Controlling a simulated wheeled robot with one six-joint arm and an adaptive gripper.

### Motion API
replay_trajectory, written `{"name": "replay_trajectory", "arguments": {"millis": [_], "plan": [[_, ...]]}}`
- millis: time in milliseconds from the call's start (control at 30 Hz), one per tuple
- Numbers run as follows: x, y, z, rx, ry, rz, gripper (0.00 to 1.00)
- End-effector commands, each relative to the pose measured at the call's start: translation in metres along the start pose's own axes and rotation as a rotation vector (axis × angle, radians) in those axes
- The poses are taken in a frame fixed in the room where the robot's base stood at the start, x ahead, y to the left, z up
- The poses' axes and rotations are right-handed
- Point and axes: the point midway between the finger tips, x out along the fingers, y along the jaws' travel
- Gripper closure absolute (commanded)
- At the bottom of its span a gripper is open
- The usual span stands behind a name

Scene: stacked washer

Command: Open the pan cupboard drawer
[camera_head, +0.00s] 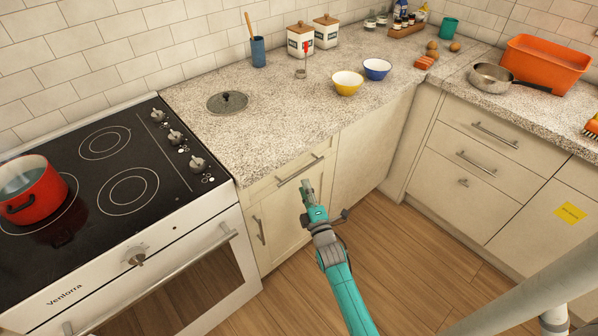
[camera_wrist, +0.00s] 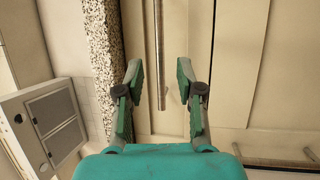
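A cream drawer front (camera_head: 265,188) sits under the counter, right of the stove, with a horizontal metal bar handle (camera_head: 300,170). Nothing marks it by name as the pan cupboard drawer. My gripper (camera_head: 307,190) is just in front of and below the handle in the head view. In the wrist view my gripper (camera_wrist: 160,78) is open, its two fingers apart. The bar handle (camera_wrist: 158,55) runs lengthwise in the gap between them, with no visible contact. How deep the fingers are around the bar I cannot tell. The drawer looks shut.
A cupboard door with a vertical handle (camera_head: 259,230) is below the drawer. The stove (camera_head: 130,230) is at left, with a red pot (camera_head: 34,190). The granite counter (camera_head: 290,110) overhangs the drawer; its edge (camera_wrist: 100,40) is close. More drawers (camera_head: 470,150) are at right. Wooden floor (camera_head: 400,250) is clear.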

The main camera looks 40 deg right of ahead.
Motion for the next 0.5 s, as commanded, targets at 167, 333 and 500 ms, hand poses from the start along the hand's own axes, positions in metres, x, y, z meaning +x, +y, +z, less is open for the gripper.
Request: {"name": "replay_trajectory", "arguments": {"millis": [167,333,500], "plan": [[0.032,0.001,0.0,0.001,0.0,0.001,0.63],[0.055,0.0,0.0,0.001,0.0,0.0,0.63],[0.067,0.0,0.0,0.001,0.0,-0.001,0.63]]}}
